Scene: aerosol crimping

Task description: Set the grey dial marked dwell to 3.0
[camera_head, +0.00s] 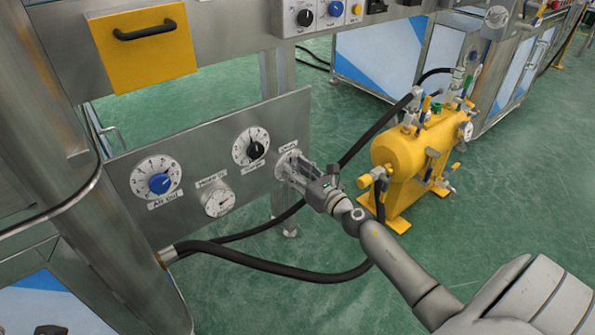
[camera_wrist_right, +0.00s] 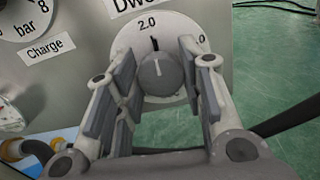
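The grey dwell dial (camera_wrist_right: 157,72) shows in the right wrist view on a white round scale. Another number at the scale's right is partly hidden by a finger. My right gripper (camera_head: 301,181) is at this dial, at the panel's right end in the head view. In the wrist view my right gripper's (camera_wrist_right: 158,82) fingers stand apart, one on each side of the dial. I cannot tell whether they touch it. My left gripper is not in view.
The metal panel (camera_head: 120,183) also carries a blue-knobbed dial (camera_head: 158,184), a black-knobbed charge dial (camera_head: 252,148) and a small gauge (camera_head: 217,199). Black hoses (camera_head: 290,275) loop below it. A yellow tank (camera_head: 400,153) stands behind my right arm.

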